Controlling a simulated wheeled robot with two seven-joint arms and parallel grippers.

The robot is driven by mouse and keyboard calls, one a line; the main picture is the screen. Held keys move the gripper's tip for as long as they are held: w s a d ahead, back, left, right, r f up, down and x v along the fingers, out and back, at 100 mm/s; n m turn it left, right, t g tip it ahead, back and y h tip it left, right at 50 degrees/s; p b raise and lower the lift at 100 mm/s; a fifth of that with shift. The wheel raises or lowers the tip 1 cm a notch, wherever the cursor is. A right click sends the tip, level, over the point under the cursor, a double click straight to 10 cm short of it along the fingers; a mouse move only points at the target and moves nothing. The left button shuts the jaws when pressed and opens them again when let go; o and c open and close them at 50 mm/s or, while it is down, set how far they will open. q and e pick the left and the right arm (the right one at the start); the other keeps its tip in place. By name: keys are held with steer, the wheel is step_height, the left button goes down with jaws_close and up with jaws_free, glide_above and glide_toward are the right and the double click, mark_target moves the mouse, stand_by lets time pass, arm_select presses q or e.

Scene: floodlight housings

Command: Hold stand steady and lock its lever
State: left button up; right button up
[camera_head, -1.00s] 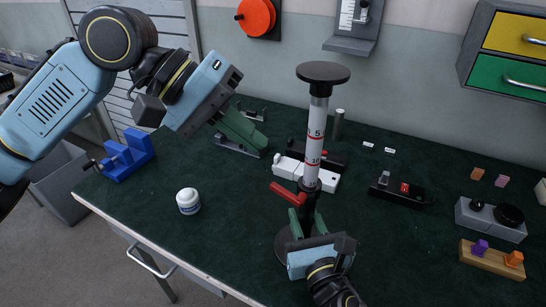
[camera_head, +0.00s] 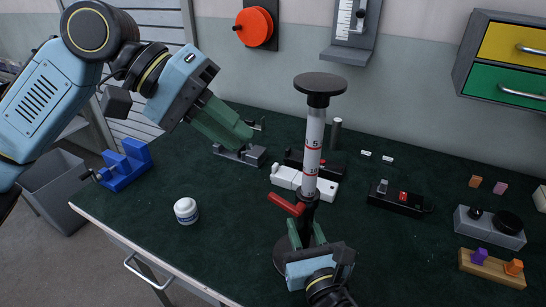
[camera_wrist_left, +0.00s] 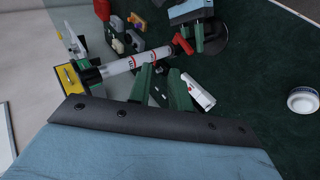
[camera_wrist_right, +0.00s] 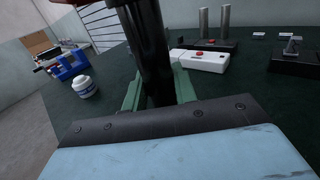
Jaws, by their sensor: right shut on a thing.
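The stand has a black round top (camera_head: 320,84), a white tube with red marks (camera_head: 313,145) and a dark round base (camera_head: 285,255). It is upright on the dark green table. Its red lever (camera_head: 287,204) sticks out to the left below the tube, and also shows in the left wrist view (camera_wrist_left: 183,43). My right gripper (camera_head: 305,238) is shut on the stand's black lower post (camera_wrist_right: 150,50), below the lever. My left gripper (camera_head: 230,128) is in the air left of the stand, above the lever's height. Its green fingers are apart and empty.
A white jar (camera_head: 186,211) stands left of the stand. A white block (camera_head: 306,185) lies close behind it. A blue vise (camera_head: 125,165) is at the left, a black latch device (camera_head: 396,199) at the right. The table between jar and stand is clear.

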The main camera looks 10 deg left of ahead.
arm_select(q)
steer(key=m, duration=0.1)
steer(key=m+g+h, duration=0.9)
steer(key=m+h, duration=0.2)
steer(key=m, duration=0.8)
glide_toward(269, 196)
steer(key=w+f+x, duration=0.1)
steer(key=x, duration=0.4)
steer(key=shift+x, duration=3.3)
steer(key=shift+s+a+r, duration=0.1)
steer(key=shift+a+r, duration=0.05)
jaws_close()
